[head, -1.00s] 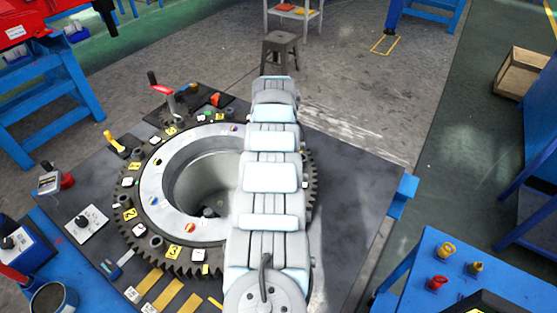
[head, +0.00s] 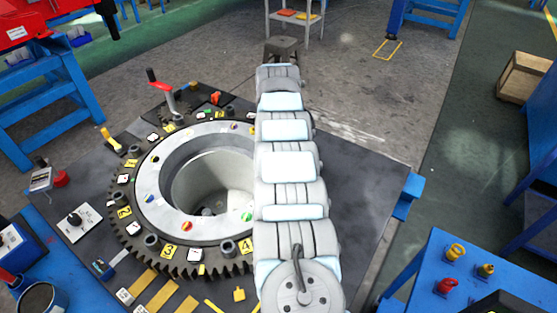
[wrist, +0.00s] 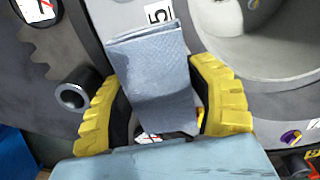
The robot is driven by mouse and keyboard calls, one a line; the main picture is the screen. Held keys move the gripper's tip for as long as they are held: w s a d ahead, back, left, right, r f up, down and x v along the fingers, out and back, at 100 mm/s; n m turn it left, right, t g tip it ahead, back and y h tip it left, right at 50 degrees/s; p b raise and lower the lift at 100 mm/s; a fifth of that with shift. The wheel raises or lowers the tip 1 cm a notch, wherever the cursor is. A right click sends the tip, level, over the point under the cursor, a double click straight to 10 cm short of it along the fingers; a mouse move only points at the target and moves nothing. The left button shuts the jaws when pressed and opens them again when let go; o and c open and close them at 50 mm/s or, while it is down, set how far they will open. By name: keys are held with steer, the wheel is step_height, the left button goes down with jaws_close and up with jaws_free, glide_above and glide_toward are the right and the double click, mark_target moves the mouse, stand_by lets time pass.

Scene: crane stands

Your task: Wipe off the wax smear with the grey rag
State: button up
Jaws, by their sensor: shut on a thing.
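The grey rag (wrist: 152,75) is a folded blue-grey cloth in the wrist view. It stands between the two yellow fingers of my gripper (wrist: 163,105), which is shut on it. In the head view my arm hides the gripper and the rag. I cannot make out the wax smear in either view; it may be hidden.
A toothed ring with a metal collar (head: 160,205) and deep central bore sits on a dark table (head: 365,185). Short posts, tags and a red-handled crank (head: 161,88) stand around it. A blue stand with knobs (head: 425,270) is at the lower right.

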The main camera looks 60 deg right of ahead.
steer(key=shift+f, duration=0.2)
steer(key=shift+w+r+p, duration=0.1)
steer(key=shift+p, duration=0.25)
steer(key=shift+s+r+p, duration=0.25)
steer(key=shift+p, duration=0.4)
steer(key=shift+s+a, duration=0.15)
steer(key=shift+s, duration=0.05)
steer(key=shift+s+a+r+p, duration=0.15)
steer(key=shift+a+p, duration=0.25)
steer(key=shift+p, duration=0.35)
steer(key=shift+s+a+p, duration=0.15)
steer(key=shift+s+p, duration=0.05)
steer(key=shift+p, duration=0.1)
steer(key=shift+w+f+b, duration=0.1)
steer(key=shift+f+b, duration=0.1)
steer(key=shift+b, duration=0.2)
steer(key=shift+w+d+b, duration=0.25)
steer(key=shift+d+b, duration=0.2)
steer(key=shift+b, duration=0.15)
